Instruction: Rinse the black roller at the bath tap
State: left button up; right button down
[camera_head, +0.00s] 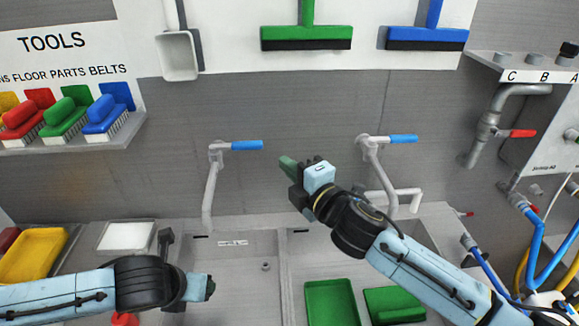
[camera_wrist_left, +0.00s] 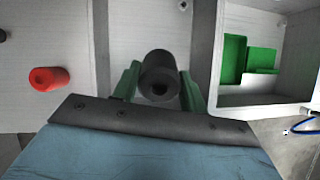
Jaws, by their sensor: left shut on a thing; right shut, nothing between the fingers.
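My left gripper (camera_wrist_left: 158,88) is shut on the black roller (camera_wrist_left: 160,72), whose round end shows between the green fingers in the left wrist view. In the head view my left gripper (camera_head: 207,288) is over the left part of the sink, and I cannot make out the roller there. My right gripper (camera_head: 287,165) is shut and empty, raised between two wall taps. The left tap (camera_head: 210,190) has a blue lever (camera_head: 247,145) turned to the right. The right tap (camera_head: 373,160) has a similar blue lever (camera_head: 403,139). No water shows at either spout.
Green trays (camera_head: 332,303) lie in the right basin. A red roller (camera_wrist_left: 48,78) lies left of the held one in the left wrist view. A yellow tray (camera_head: 32,255) and a white tray (camera_head: 126,236) are at left. Brushes (camera_head: 62,117) sit on a shelf.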

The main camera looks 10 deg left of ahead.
pick_arm(q)
jog(key=shift+r, duration=0.1)
jog(key=shift+s+r+p, duration=0.55)
jog(key=shift+s+p, duration=0.05)
jog(key=shift+p, duration=0.15)
jog(key=shift+s+a+r, duration=0.1)
jog(key=shift+s+r, duration=0.1)
jog(key=shift+s, duration=0.15)
jog(key=shift+s+a+r, duration=0.1)
jog(key=shift+s+r, duration=0.5)
jog(key=shift+s, duration=0.2)
jog(key=shift+s+r, duration=0.55)
jog(key=shift+s, duration=0.2)
